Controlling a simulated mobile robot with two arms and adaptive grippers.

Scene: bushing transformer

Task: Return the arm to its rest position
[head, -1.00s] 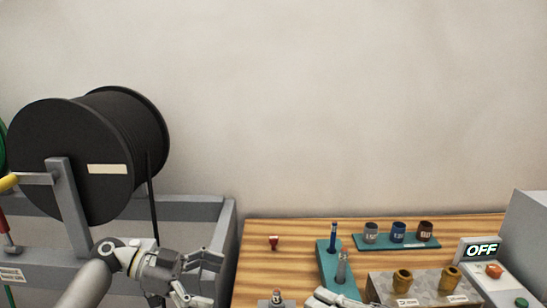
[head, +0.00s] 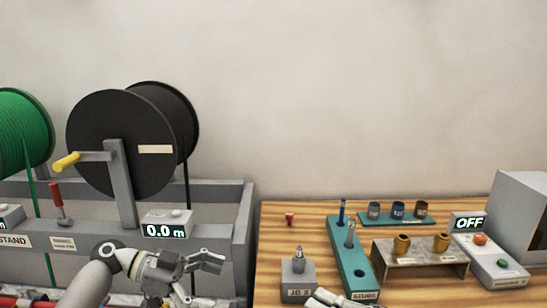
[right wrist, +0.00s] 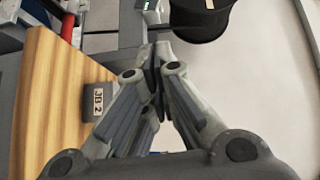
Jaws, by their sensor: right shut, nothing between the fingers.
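My left gripper (head: 205,280) is at the lower left of the head view, in front of the reel stand. Its fingers are spread and nothing shows between them. My right gripper shows only in part at the bottom edge of the head view, in front of the teal stubs rack (head: 349,257). In the right wrist view, my right gripper (right wrist: 157,52) has its fingertips together with nothing between them. The grey JG 2 block (head: 299,280) stands just left of that gripper in the head view. It also shows in the right wrist view (right wrist: 97,100).
A black cable reel (head: 118,145) and a green reel (head: 22,135) stand at the left, with a 0.0 m display (head: 165,230). The wooden table (head: 290,240) holds a metal stand (head: 421,256), a teal cup tray (head: 395,217) and a box reading OFF (head: 468,222).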

